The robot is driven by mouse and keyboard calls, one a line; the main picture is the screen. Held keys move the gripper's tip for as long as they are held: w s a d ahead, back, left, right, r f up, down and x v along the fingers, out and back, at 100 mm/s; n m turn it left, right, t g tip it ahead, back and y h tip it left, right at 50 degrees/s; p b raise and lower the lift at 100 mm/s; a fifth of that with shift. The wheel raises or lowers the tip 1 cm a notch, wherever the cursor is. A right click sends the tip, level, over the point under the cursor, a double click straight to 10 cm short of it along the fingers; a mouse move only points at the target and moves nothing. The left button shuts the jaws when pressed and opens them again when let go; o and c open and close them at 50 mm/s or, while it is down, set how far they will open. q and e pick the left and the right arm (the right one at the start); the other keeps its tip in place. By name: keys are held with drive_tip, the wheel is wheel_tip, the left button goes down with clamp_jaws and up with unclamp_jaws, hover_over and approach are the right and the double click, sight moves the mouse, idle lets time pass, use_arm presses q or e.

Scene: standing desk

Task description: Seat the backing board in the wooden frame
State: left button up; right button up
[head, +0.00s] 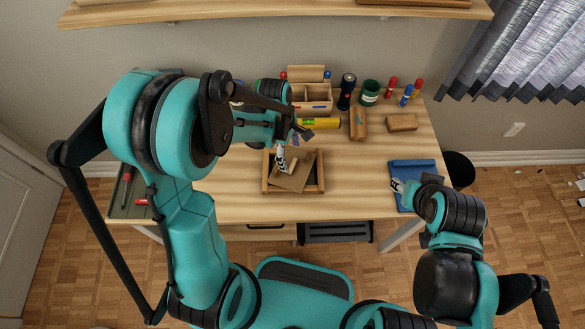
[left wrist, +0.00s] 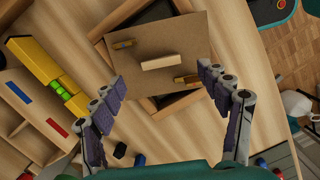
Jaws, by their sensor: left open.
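The wooden frame (head: 266,186) lies flat near the middle of the desk. The brown backing board (head: 291,181) rests across it, turned askew to the frame's sides. In the left wrist view, the board (left wrist: 205,38) has a pale wooden grip block (left wrist: 162,62) and two brass-coloured pieces on its face. Frame edge (left wrist: 172,107) shows beyond the board. My left gripper (left wrist: 161,76) is open, its fingers on either side of the grip block and apart from it; in the head view it is above the board (head: 283,160). My right gripper (head: 397,186) is by the blue item at the desk's right; its jaw state is unclear.
A yellow level (head: 322,123), a wooden organizer (head: 312,105), wooden blocks (head: 401,122), a green cup (head: 370,92) and markers stand behind the frame. A flat blue item (head: 412,167) lies at right, a tool tray (head: 127,205) at left. Desk between frame and blue item is clear.

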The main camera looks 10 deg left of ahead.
sight(293, 165)
use_arm(q)
drive_tip(key=f, duration=0.1)
drive_tip(key=f+b, duration=0.1)
drive_tip(key=f, duration=0.1)
drive_tip(key=f+b, duration=0.1)
drive_tip(key=f, duration=0.1)
drive_tip(key=shift+d+f, duration=0.1)
drive_tip(key=shift+d, duration=0.2)
drive_tip(key=shift+s, duration=0.1)
drive_tip(key=c, duration=1.4)
drive_tip(key=shift+r, duration=0.25)
